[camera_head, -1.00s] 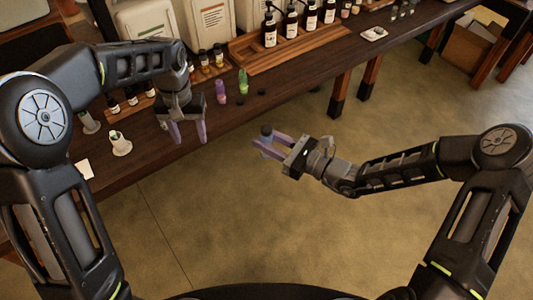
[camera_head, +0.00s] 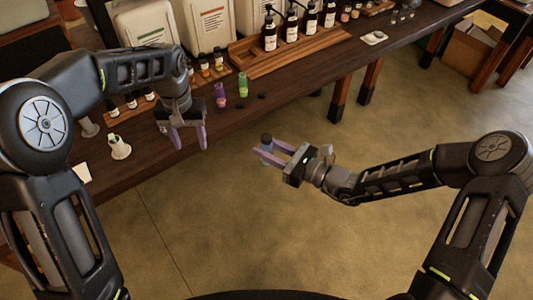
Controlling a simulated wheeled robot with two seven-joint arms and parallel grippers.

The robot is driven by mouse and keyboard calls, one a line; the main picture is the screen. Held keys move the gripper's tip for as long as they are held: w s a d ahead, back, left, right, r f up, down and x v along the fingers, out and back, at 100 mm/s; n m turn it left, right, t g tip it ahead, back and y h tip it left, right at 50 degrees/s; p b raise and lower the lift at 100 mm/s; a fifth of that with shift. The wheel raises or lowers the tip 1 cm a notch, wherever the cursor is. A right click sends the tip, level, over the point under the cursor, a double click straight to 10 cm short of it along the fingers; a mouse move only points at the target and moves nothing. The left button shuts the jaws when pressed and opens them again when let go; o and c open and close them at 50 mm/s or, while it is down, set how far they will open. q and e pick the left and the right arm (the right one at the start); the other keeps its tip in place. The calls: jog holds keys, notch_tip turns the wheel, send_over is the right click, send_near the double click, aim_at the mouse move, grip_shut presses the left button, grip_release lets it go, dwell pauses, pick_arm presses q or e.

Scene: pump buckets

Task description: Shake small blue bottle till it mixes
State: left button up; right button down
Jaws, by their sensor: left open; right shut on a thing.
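My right gripper (camera_head: 271,152) is shut on a small blue bottle (camera_head: 266,142) with a dark cap. It holds the bottle up in the air in front of the table, over the open floor. The purple fingers hide part of the bottle, and I cannot see its contents well. My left gripper (camera_head: 190,138) is open and empty, pointing down near the table's front edge. The wooden table (camera_head: 235,118) runs along the back.
A purple bottle (camera_head: 219,96) and a green bottle (camera_head: 243,85) stand on the table right of my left gripper. Several pump bottles (camera_head: 290,27) stand in a wooden rack. The floor below my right gripper is clear.

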notch_tip(320, 180, up, 3)
jog(key=shift+s+f+p, duration=0.1)
jog(key=shift+f+p, duration=0.1)
jog(key=shift+p, duration=0.2)
notch_tip(320, 180, down, 7)
jog(key=b, duration=0.5)
jog(key=shift+r, duration=0.2)
pick_arm(q)
notch_tip(320, 180, down, 2)
jog(key=shift+f, duration=0.25)
pick_arm(e)
jog(key=shift+r, duration=0.15)
pick_arm(q)
notch_tip(320, 180, up, 5)
jog(key=p, duration=0.6)
pick_arm(e)
notch_tip(320, 180, up, 6)
jog(key=shift+r, duration=0.15)
jog(key=shift+f+b, duration=0.2)
jog(key=shift+b, duration=0.15)
notch_tip(320, 180, down, 6)
jog(key=b, duration=0.4)
jog(key=shift+f+b, duration=0.15)
jog(key=shift+b, duration=0.2)
pick_arm(q)
notch_tip(320, 180, down, 4)
jog(key=shift+f, duration=0.2)
pick_arm(e)
jog(key=shift+r, duration=0.2)
